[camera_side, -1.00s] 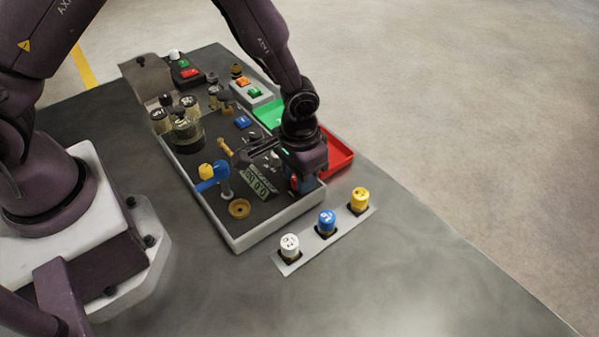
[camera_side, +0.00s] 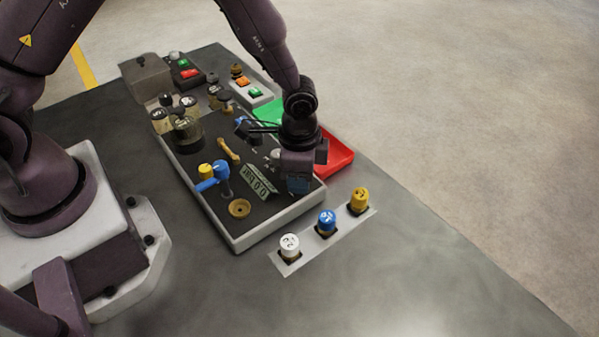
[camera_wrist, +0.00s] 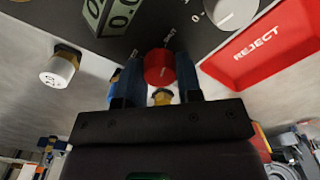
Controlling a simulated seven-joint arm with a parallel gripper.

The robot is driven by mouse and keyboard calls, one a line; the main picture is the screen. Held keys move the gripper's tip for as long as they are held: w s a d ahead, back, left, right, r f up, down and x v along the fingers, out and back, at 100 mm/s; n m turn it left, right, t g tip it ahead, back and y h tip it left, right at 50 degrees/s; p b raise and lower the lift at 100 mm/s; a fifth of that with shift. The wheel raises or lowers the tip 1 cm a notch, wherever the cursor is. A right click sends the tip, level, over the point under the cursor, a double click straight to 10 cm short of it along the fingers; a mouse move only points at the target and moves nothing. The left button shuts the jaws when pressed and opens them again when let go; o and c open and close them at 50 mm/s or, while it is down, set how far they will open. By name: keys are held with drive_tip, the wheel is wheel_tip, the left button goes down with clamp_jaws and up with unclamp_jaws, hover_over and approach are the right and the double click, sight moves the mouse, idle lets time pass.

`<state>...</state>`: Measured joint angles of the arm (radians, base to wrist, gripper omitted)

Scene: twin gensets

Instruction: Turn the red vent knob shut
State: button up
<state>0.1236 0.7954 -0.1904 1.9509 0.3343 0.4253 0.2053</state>
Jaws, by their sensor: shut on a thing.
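The red vent knob (camera_wrist: 158,66) is between the two blue fingers of my gripper (camera_wrist: 159,76) in the wrist view. The fingers are shut on its sides.
A red tray marked REJECT (camera_side: 338,158) lies right beside my gripper. A strip with white (camera_side: 289,244), blue (camera_side: 327,221) and yellow (camera_side: 359,199) caps is in front. A blue-handled valve (camera_side: 221,172) and a counter plate (camera_side: 256,184) stand to the left.

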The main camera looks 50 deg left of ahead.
idle(0.4)
drive_tip(key=o, duration=0.9)
drive_tip(key=shift+o, duration=0.2)
drive_tip(key=shift+r, duration=0.1)
wheel_tip(320, 180, up, 13)
